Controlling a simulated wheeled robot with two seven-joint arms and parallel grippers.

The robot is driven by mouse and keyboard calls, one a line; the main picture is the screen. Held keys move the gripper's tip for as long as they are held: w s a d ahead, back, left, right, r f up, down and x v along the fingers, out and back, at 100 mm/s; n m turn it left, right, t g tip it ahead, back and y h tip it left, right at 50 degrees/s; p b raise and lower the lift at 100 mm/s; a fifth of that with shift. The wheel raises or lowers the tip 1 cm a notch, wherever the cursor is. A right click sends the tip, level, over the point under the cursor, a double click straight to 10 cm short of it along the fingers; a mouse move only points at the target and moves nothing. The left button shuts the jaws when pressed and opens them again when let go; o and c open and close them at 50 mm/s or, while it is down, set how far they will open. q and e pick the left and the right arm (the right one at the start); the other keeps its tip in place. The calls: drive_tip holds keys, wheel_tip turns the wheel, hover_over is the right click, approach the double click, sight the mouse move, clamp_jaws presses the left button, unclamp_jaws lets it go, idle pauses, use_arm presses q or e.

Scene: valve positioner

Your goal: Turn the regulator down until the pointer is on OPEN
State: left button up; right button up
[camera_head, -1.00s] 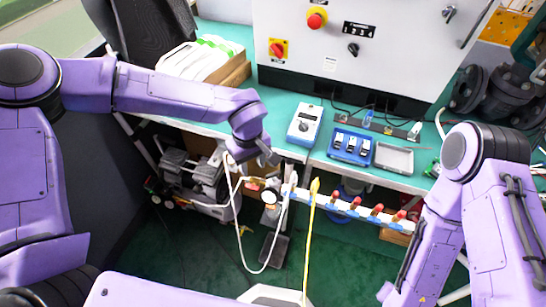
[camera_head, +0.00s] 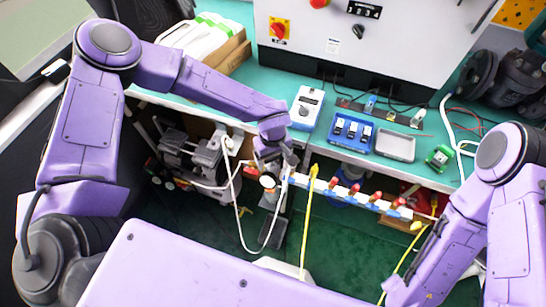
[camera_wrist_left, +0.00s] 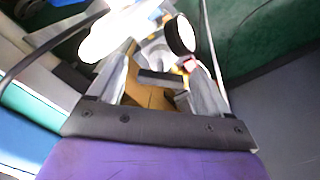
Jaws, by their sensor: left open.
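My left gripper (camera_head: 276,166) reaches down beside a small round gauge with a white face (camera_head: 268,181), at the left end of a white manifold bar. In the left wrist view its two grey fingers (camera_wrist_left: 158,85) are spread apart. Between and beyond them are a dark bar (camera_wrist_left: 160,78) and a pale rounded fitting (camera_wrist_left: 154,55), which seem to belong to the regulator. The black-rimmed gauge (camera_wrist_left: 181,35) sits just beyond the right finger. I cannot tell whether the fingers touch the regulator. The pointer and the OPEN mark are not readable. My right gripper is out of view.
The white manifold (camera_head: 345,194) carries several red-handled valves. A yellow hose (camera_head: 308,225) and a white hose (camera_head: 238,220) hang close to the gripper. Behind is a green bench with a blue tray (camera_head: 371,151) and a grey tray (camera_head: 412,147). Green floor lies below.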

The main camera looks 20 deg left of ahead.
use_arm(q)
drive_tip(key=shift+f, duration=0.3)
drive_tip(key=shift+a+f, duration=0.15)
drive_tip(key=shift+a, duration=0.05)
drive_tip(key=shift+d, duration=0.1)
drive_tip(key=c, duration=1.1)
drive_tip(key=shift+o, duration=0.3)
